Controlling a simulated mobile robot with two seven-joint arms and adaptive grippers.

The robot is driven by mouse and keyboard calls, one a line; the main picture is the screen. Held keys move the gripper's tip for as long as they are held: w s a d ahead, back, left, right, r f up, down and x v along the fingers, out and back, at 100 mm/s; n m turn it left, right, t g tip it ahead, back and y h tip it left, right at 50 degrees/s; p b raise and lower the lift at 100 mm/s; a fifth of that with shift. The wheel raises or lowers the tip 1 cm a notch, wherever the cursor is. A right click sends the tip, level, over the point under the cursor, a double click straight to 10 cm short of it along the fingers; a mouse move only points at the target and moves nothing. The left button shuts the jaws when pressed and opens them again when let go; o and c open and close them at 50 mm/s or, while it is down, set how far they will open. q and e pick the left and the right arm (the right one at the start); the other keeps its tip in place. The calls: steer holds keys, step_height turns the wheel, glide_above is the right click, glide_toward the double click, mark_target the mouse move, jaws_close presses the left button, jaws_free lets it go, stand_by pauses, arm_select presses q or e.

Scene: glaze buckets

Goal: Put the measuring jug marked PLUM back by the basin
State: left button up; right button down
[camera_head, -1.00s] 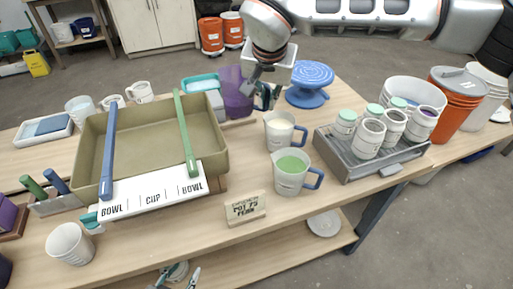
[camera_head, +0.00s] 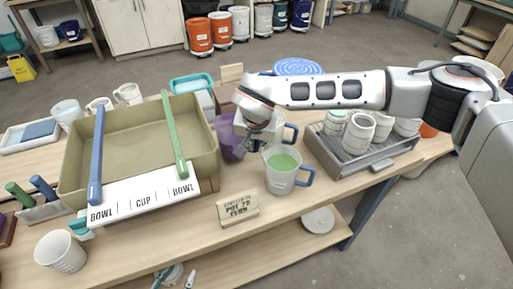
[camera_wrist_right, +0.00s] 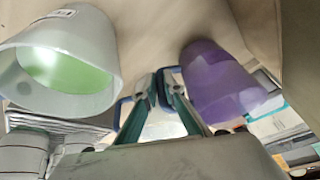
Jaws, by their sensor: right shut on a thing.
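A purple jug (camera_head: 227,136) is beside the right wall of the olive basin (camera_head: 70,172). My right gripper (camera_head: 252,142) is shut on its blue handle. In the right wrist view the jug (camera_wrist_right: 215,82) is right of the closed fingers (camera_wrist_right: 163,82). I cannot tell whether it touches the table, and no PLUM mark is readable. A jug with green contents (camera_head: 279,178) stands in front to the right. Another jug with a blue handle (camera_head: 290,132) is mostly hidden behind my gripper. My left gripper is not in view.
A grey tray (camera_head: 345,170) of white pots stands at the right. A small lettered sign (camera_head: 238,207) stands near the front edge. A BOWL, CUP, BOWL board (camera_head: 143,200) runs along the basin's front. Blue and green sticks lie across the basin.

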steer(key=shift+f, duration=0.75)
steer(key=c, duration=2.1)
jaws_free()
steer(key=shift+f, duration=0.1)
steer(key=shift+c, duration=0.2)
steer(key=shift+r, duration=0.4)
steer(key=v, duration=1.1)
steer(key=shift+s+r, duration=0.2)
steer(key=shift+s, duration=0.05)
